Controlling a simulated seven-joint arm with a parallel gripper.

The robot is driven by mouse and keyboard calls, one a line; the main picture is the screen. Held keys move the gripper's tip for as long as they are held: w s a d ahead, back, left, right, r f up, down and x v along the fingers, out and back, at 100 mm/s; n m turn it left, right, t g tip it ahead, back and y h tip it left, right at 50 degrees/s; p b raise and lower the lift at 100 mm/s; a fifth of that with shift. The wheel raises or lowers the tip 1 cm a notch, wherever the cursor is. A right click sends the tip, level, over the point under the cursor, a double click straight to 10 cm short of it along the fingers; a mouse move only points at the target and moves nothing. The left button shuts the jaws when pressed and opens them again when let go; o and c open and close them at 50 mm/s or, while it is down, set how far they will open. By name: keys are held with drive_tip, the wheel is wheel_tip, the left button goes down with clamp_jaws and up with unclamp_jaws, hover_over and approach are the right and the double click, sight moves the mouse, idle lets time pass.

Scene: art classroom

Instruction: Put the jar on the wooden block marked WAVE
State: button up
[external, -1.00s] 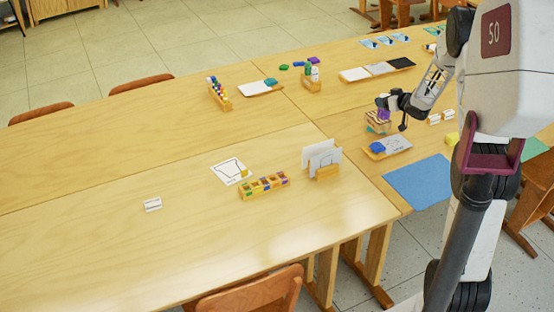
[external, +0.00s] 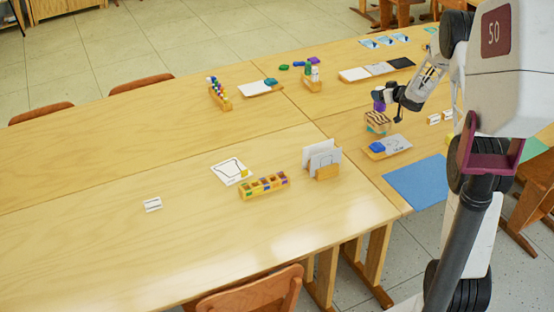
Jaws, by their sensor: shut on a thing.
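A small purple jar (external: 379,106) is in my gripper (external: 383,98), which is shut on it and partly covers it from above. The jar is upright as far as I can see, over or just behind the top of a wooden block (external: 377,123). The block bears dark wavy stripes on its side and stands on the right-hand table. I cannot tell whether the jar touches the block's top.
A tray (external: 390,146) with a blue item lies in front of the block. A blue mat (external: 418,182) lies nearer the front edge. White cards (external: 434,119) stand to the right. A card holder (external: 323,160) stands to the left.

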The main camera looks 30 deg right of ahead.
drive_tip(key=shift+f, duration=1.65)
drive_tip(key=shift+f, duration=0.1)
drive_tip(key=o, duration=1.1)
drive_tip(key=v, duration=1.2)
